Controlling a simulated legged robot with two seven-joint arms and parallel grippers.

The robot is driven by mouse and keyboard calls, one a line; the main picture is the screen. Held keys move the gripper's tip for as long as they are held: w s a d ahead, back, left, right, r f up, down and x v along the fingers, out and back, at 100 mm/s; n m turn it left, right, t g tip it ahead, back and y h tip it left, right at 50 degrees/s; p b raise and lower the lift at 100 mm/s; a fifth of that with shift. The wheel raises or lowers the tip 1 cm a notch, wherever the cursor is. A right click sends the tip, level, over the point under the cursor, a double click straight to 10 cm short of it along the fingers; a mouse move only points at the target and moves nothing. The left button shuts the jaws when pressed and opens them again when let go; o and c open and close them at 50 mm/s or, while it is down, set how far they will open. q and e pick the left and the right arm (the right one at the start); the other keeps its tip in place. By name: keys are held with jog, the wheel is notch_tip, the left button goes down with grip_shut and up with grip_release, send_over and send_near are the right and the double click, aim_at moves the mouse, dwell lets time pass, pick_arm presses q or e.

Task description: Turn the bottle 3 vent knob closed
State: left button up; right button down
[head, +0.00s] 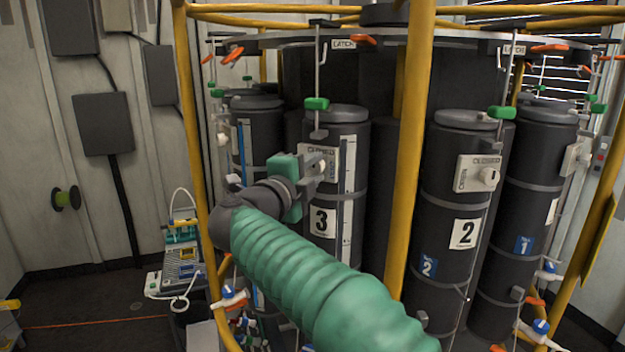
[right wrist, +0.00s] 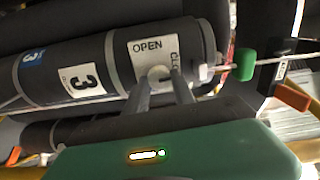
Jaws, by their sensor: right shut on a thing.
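Bottle 3 (head: 322,255) is a dark upright cylinder with a white "3" label, left of centre in the head view. It also shows lying sideways in the right wrist view (right wrist: 118,55). Its vent plate (right wrist: 140,52) reads "OPEN", with a partly hidden "CLO" at its right. My right gripper (head: 318,163) reaches the plate, and in the wrist view its two fingers (right wrist: 163,84) are shut on the white vent knob (right wrist: 159,72). The fingers partly hide the knob, so its pointer cannot be read. My left gripper is not in view.
Bottle 2 (head: 450,210), with its own white knob (head: 489,176), stands to the right. Yellow frame posts (head: 412,150) rise close to my right arm. Green clamps (head: 317,103) and orange latch handles (head: 364,39) sit above the bottles. A cart (head: 184,265) stands left.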

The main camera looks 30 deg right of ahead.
jog(key=shift+r+m+b, duration=0.15)
jog(key=shift+m+b, duration=0.15)
jog(key=shift+m, duration=0.2)
jog(key=c, duration=1.5)
grip_release()
jog(key=o, duration=0.4)
jog(key=shift+w+d+f, duration=0.1)
jog(key=shift+w+f, duration=0.1)
jog(key=shift+w, duration=0.05)
jog(key=shift+o, duration=0.2)
jog(key=shift+w+d, duration=0.1)
jog(key=shift+s+a+f, duration=0.1)
jog(key=shift+s+a, duration=0.15)
jog(key=shift+s, duration=0.05)
jog(key=b+v, duration=0.4)
jog(key=v, duration=1.2)
